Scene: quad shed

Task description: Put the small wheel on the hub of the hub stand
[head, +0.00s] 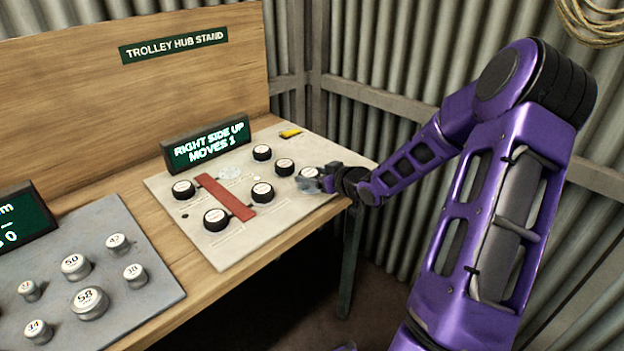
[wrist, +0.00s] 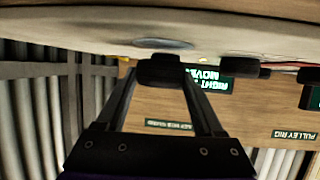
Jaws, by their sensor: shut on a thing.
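The small wheel (wrist: 158,70), black and round, is between the fingertips of my gripper (wrist: 160,84) in the wrist view. My gripper (head: 327,180) is shut on it at the right end of the hub stand's pale board (head: 240,237) in the head view. The wheel is at or just above the board, close to a grey round disc (wrist: 163,43); I cannot tell whether they touch. Several other black wheels with white caps, such as this one (head: 262,192), stand on the board around a red bar (head: 225,196). I cannot make out which part is the hub.
A display (head: 206,143) reading "RIGHT SIDE UP MOVES 1" stands behind the board. A yellow piece (head: 290,133) lies at the back edge. A grey plate (head: 135,305) with several numbered metal weights is at the left. Corrugated walls close in behind and right.

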